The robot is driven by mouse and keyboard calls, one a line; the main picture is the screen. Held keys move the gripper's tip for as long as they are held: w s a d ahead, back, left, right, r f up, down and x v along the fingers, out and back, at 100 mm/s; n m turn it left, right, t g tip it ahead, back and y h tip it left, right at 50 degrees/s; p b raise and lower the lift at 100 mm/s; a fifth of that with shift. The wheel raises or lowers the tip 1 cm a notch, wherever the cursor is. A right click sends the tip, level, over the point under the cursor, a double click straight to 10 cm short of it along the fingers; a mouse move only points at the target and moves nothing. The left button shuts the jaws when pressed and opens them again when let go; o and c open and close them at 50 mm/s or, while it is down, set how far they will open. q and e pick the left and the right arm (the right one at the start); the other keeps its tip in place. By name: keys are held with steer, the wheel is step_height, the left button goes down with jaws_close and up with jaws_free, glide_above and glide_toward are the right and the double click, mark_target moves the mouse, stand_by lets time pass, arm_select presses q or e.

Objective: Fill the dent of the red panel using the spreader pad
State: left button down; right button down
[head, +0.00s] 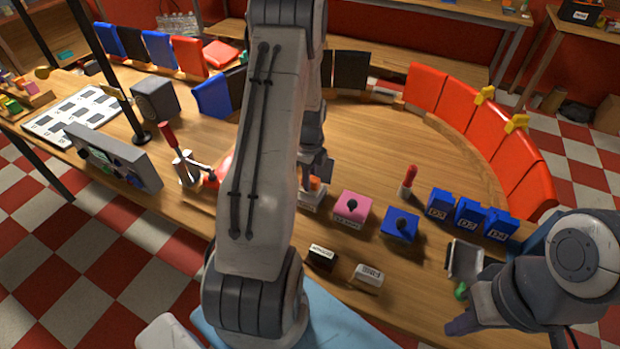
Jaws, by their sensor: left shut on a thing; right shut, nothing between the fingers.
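Several red panels (465,105) stand in a curved row at the right, and more panels stand at the back left. I cannot make out a dent on any. My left gripper (318,178) points down behind my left arm. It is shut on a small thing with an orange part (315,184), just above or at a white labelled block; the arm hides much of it. A pink block (351,209) and a blue block (400,224), each with a black knob, sit to its right. I cannot tell which thing is the spreader pad. My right gripper (458,325) is shut and empty at the front right.
Blue labelled blocks (470,215) and a red-topped stick (408,181) stand near the right. A grey tray-like piece (465,260) lies near my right gripper. A red-handled clamp (184,160) and grey control box (115,157) stand left. The ring's middle is mostly clear.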

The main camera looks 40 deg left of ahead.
arm_select(q)
steer(key=shift+f+b, duration=0.35)
steer(key=shift+f, duration=0.25)
stand_by(1.4)
steer(key=shift+r, duration=0.15)
step_height(320, 180, up, 7)
steer(key=p, duration=0.5)
steer(key=shift+p, duration=0.4)
stand_by(0.5)
